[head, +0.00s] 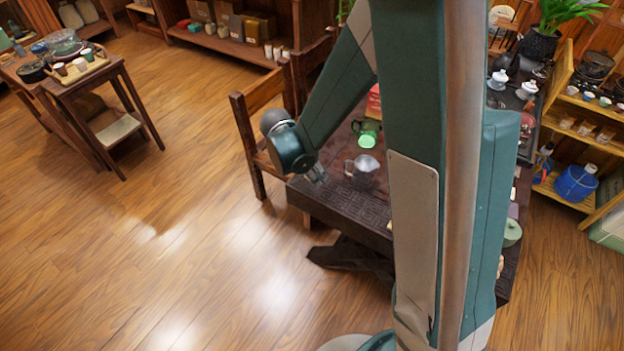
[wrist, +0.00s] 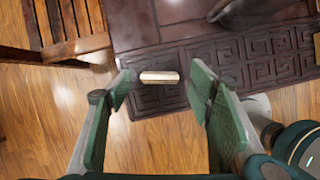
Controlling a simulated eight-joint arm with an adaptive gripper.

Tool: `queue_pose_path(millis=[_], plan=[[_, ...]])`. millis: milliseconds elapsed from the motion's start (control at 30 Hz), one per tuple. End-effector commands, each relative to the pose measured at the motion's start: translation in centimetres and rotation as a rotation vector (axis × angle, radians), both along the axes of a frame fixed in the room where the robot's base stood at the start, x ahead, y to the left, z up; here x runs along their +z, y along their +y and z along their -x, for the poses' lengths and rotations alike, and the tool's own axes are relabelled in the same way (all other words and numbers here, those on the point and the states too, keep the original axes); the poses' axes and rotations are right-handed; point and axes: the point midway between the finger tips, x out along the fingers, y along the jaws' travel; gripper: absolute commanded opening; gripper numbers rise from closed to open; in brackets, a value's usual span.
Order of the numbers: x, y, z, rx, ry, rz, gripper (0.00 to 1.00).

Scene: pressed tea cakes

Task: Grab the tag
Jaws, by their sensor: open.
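The tag (wrist: 159,77) is a small pale, rounded bar with a brown lower edge. In the wrist view it lies across the picture on the dark patterned runner (wrist: 240,62), near the runner's edge. My gripper (wrist: 161,88) is open and empty, its two green fingers on either side of the tag in the picture, apart from it. The height between fingers and tag is hard to tell. In the head view my gripper (head: 319,175) is over the left corner of the dark table (head: 350,208). I cannot make out the tag there.
A glass pitcher (head: 363,170) and a green cup (head: 367,134) stand on the table right of my gripper. A wooden chair (head: 262,95) is close behind it. My arm hides much of the table. Open floor lies to the left.

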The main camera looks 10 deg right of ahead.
Motion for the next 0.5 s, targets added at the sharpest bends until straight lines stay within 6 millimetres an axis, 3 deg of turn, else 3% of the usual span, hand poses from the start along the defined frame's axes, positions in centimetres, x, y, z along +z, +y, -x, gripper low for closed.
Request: queue_pose_path(millis=[200, 500], plan=[[-1.23, -0.41, -0.29, 0.001, 0.0, 0.0, 0.52], [-1.27, -0.44, -0.29, 0.001, 0.0, 0.0, 0.52]])
